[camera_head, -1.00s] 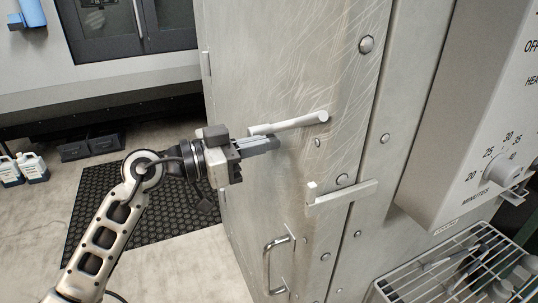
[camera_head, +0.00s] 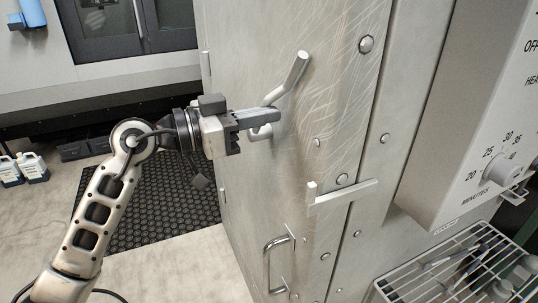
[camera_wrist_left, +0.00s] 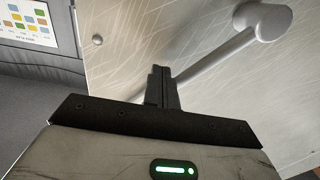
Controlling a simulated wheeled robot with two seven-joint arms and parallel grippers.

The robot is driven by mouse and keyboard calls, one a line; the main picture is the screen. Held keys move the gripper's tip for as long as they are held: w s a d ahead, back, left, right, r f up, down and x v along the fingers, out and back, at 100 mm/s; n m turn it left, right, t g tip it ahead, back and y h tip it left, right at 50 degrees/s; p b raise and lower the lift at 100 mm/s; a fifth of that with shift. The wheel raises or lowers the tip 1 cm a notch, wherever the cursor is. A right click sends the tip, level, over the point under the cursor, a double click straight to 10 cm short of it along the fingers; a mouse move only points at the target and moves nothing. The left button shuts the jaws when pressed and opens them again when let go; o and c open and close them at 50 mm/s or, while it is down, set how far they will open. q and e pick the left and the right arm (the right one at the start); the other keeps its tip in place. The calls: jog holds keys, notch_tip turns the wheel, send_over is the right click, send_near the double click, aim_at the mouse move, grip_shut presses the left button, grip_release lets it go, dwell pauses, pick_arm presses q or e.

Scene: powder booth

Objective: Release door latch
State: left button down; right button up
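The door latch handle (camera_head: 291,76) is a pale grey bar on the scratched metal door (camera_head: 240,80) of the booth. It slants steeply, its right end up and its lower left end beneath my gripper's fingers. My left gripper (camera_head: 262,117) lies across the lower part of the bar, and its fingers hide some of it. In the left wrist view the fingers (camera_wrist_left: 162,88) are together, with the handle (camera_wrist_left: 225,48) running up and right from behind them. I cannot tell whether they touch it. My right gripper is not in view.
A catch bracket (camera_head: 340,192) and a D-shaped pull handle (camera_head: 272,262) sit lower on the booth front. A control box with a dial (camera_head: 505,172) juts out at right above a wire basket (camera_head: 455,265). A black mat (camera_head: 165,205) lies on the floor.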

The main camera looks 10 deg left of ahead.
pick_arm(q)
jog(key=shift+w+a+r, duration=0.7)
jog(key=shift+w+r, duration=0.15)
jog(key=shift+w, duration=0.15)
jog(key=shift+w+a+r, duration=0.65)
jog(key=shift+w+r, duration=0.15)
jog(key=shift+w, duration=0.2)
jog(key=s+d+v, duration=0.1)
jog(key=v, duration=0.9)
jog(key=shift+s, duration=0.4)
jog(key=shift+d, duration=0.1)
